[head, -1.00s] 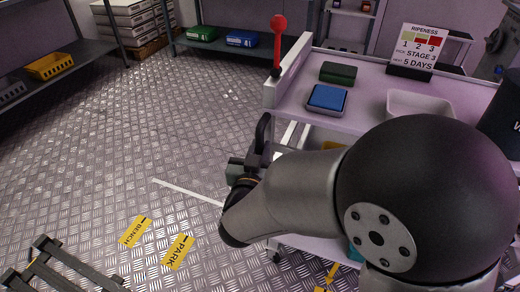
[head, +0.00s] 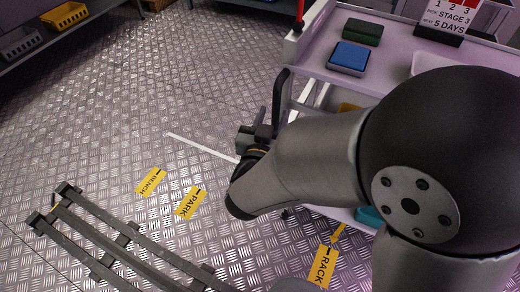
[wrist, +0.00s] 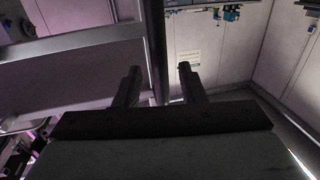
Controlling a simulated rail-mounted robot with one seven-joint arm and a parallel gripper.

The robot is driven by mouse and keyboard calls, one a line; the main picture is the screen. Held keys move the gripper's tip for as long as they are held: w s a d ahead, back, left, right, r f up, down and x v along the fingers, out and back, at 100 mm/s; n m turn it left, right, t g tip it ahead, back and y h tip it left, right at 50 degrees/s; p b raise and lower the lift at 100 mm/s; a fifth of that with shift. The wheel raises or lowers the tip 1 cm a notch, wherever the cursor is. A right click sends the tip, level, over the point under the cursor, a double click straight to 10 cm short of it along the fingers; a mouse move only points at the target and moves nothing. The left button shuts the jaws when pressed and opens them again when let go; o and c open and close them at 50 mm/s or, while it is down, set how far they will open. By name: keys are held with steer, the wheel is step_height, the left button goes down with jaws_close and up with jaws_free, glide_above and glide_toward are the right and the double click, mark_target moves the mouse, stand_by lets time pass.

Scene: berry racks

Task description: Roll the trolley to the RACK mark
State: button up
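The trolley (head: 393,50) is a pale lilac cart at the upper right of the head view, with a black upright handle (head: 280,94) on its left end. The yellow RACK mark (head: 322,266) lies on the floor below it, partly beside my arm. My gripper (head: 257,135) is close beside the handle, at its lower end. In the wrist view my gripper (wrist: 159,76) shows two fingers apart, with a dark upright bar visible in the gap. I cannot tell whether that bar is the handle or lies between the fingers. My arm hides part of the trolley's lower side.
Yellow PARK (head: 189,202) and BENCH (head: 150,181) marks and a white line (head: 203,147) lie on the floor. A blue box (head: 349,57), a green box (head: 362,32) and a sign (head: 449,18) stand on the trolley.

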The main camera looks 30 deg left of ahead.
steer(key=b+v, duration=0.1)
steer(key=v, duration=1.2)
steer(key=shift+s+b, duration=0.2)
steer(key=shift+b, duration=0.15)
steer(key=shift+d, duration=0.1)
steer(key=w+d+r+g+p, duration=0.5)
steer(key=w+r+g+p, duration=0.3)
steer(key=w+r+p, duration=0.65)
steer(key=s+d+r+m+g+h+p, duration=0.1)
steer(key=s+d+r+g+p, duration=0.2)
steer(key=d, duration=0.6)
steer(key=s+d+r+m+g+h+p, duration=0.1)
steer(key=s+d+r+g+h+p, duration=0.1)
steer(key=d+p, duration=0.5)
steer(key=s+d+r+m+g+h+p, duration=0.1)
steer(key=s+d+r+g+h+p, duration=0.1)
steer(key=d, duration=1)
steer(key=s+r+g+p, duration=0.1)
steer(key=s+r+p, duration=0.1)
steer(key=s+p, duration=0.1)
steer(key=shift+s+d+g, duration=0.25)
steer(key=shift+s+g, duration=0.15)
steer(key=shift+s, duration=0.05)
